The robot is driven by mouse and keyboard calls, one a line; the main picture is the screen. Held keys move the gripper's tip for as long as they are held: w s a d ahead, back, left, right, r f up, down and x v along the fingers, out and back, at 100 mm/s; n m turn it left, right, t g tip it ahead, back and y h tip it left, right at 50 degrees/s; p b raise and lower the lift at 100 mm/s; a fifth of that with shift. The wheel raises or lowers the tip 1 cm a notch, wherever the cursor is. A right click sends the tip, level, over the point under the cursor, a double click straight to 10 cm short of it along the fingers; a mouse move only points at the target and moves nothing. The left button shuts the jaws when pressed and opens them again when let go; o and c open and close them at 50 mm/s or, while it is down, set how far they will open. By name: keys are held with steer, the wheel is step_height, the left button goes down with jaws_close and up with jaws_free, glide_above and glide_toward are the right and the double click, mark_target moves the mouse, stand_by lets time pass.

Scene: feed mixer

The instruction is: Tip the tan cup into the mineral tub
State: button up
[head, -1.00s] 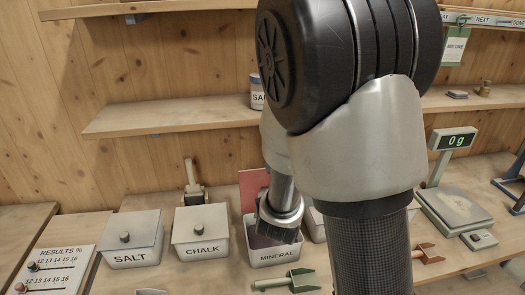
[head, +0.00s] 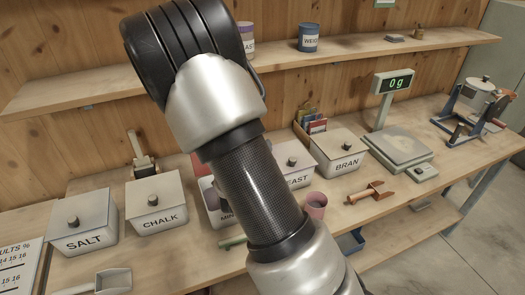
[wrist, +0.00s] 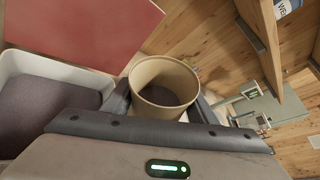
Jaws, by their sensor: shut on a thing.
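In the wrist view, my gripper (wrist: 163,104) is shut on the tan cup (wrist: 165,72), with one finger on each side. The cup's open mouth shows, with dark material inside. The open mineral tub (wrist: 18,82) is at the left of the wrist view, beside the cup, and holds dark grey powder. In the head view, the mineral tub (head: 213,214) is partly hidden behind my arm. My gripper and the tan cup are hidden there. I cannot tell the cup's exact tilt.
A red panel (wrist: 95,28) stands behind the mineral tub. Lidded salt (head: 85,225), chalk (head: 155,203), yeast (head: 297,172) and bran (head: 340,155) tubs line the bench. A pink cup (head: 315,205) stands in front of yeast. The scale (head: 398,148) is further right.

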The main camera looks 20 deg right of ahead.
steer(key=shift+w+a+f+n+t+h+p, duration=0.35)
steer(key=shift+a+n+h, duration=0.5)
steer(key=shift+n, duration=1.15)
steer(key=shift+w+a+f+n+t+h+p, duration=0.15)
steer(key=shift+a+n+t+h+p, duration=0.65)
steer(key=shift+n, duration=1.2)
steer(key=shift+w+a+f+n+t+h+p, duration=0.25)
steer(key=shift+a+n+h, duration=0.4)
steer(key=shift+a+n, duration=0.95)
steer(key=shift+d+r+n, duration=0.15)
steer(key=shift+d+n, duration=0.25)
steer(key=shift+d, duration=0.1)
